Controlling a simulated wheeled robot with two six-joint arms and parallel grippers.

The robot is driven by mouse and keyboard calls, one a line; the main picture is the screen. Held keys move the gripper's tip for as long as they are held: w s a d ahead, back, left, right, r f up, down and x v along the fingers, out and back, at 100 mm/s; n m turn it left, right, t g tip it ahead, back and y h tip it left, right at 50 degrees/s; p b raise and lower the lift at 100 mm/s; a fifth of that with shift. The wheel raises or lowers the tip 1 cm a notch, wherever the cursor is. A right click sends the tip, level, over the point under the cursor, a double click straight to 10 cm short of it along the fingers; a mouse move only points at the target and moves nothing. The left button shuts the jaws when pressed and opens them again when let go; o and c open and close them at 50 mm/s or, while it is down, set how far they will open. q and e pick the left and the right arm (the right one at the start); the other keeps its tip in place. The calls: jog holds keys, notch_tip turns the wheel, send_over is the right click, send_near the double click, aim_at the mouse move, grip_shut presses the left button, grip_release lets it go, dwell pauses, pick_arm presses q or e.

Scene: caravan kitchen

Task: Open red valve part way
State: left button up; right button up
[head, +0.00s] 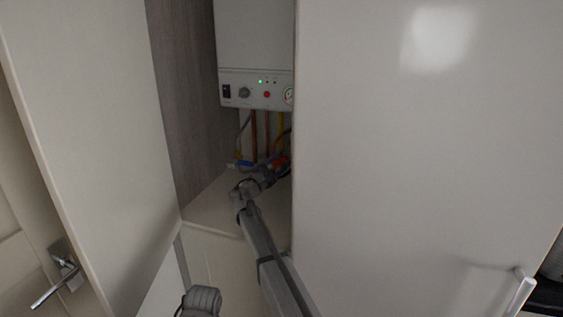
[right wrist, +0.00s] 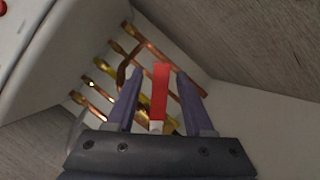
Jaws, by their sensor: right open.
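The red valve's lever (right wrist: 159,90) stands between the two fingers of my right gripper (right wrist: 158,78) in the right wrist view, with a gap to each finger. My right gripper is open and not closed on it. In the head view the red valve (head: 280,161) is a small red spot under the boiler, partly covered by my right gripper (head: 272,171). My left gripper is not in view.
A white boiler (head: 255,45) hangs above, with copper and yellow pipes (right wrist: 98,88) below it. A blue valve (head: 245,163) sits left of the red one. Cupboard doors (head: 85,130) flank the narrow opening, the right one (head: 420,170) close beside my right arm.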

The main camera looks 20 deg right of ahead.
jog(key=shift+s, duration=0.1)
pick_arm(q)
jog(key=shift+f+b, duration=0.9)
pick_arm(e)
jog(key=v, duration=0.7)
jog(key=shift+s+a, duration=0.15)
jog(key=shift+a, duration=0.2)
jog(key=shift+f, duration=0.15)
